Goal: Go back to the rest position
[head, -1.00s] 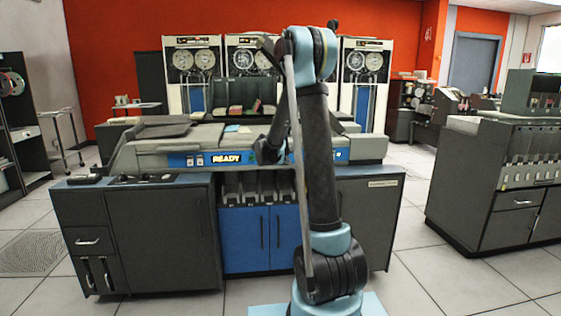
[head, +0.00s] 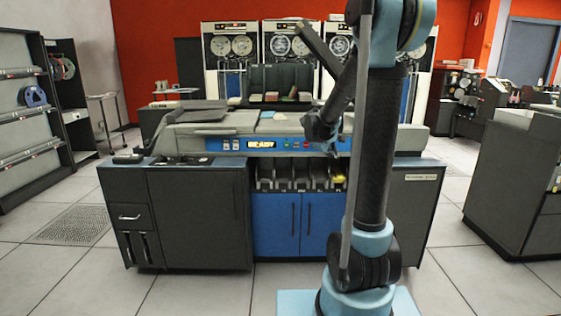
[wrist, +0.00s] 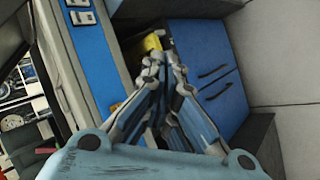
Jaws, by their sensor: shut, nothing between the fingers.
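My gripper (wrist: 163,66) is shut and empty in the wrist view, its fingertips close together in front of the card machine. In the head view my arm rises right of centre and bends over toward the machine; the fingertips cannot be made out there. The card machine (head: 195,215) is a wide dark cabinet with a grey top, a blue panel with a lit READY sign (head: 262,144) and blue doors (head: 276,222). A yellow thing (head: 338,178) lies in the rightmost visible pocket below the panel. It also shows just beyond my fingertips in the wrist view (wrist: 152,43).
Tape drives (head: 228,46) stand behind the machine. A shelf rack (head: 20,120) is at the left and a grey cabinet (head: 515,165) at the right.

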